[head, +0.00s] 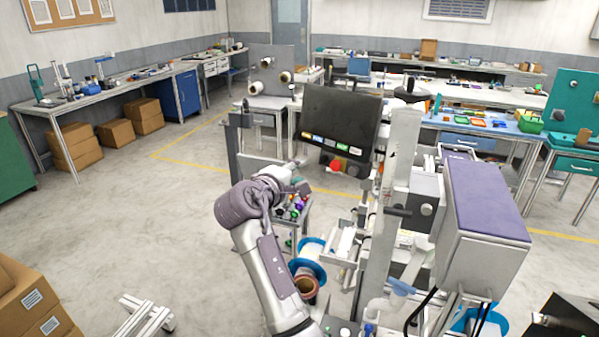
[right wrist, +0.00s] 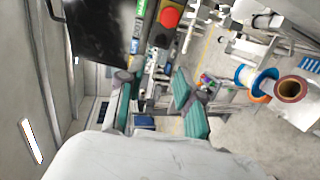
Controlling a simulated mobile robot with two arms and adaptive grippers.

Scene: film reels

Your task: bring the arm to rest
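My right arm rises from the bottom middle of the head view, bent at a purple-grey joint. Its gripper (head: 300,184) is small there, in front of the dark screen (head: 340,117) and above a small cart with colourful items (head: 292,207). In the right wrist view, the teal fingers of my right gripper (right wrist: 153,98) stand apart, with nothing held between them. The screen's dark panel (right wrist: 95,30) and a red button (right wrist: 170,17) show beyond the fingers there. My left gripper is not in view.
A grey post (head: 398,190) and a purple-topped box (head: 487,200) stand right of the arm. Blue-rimmed reels (head: 308,248) sit low beside it. Cardboard boxes (head: 30,305) are at the lower left. The floor left of the arm (head: 130,225) is largely clear.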

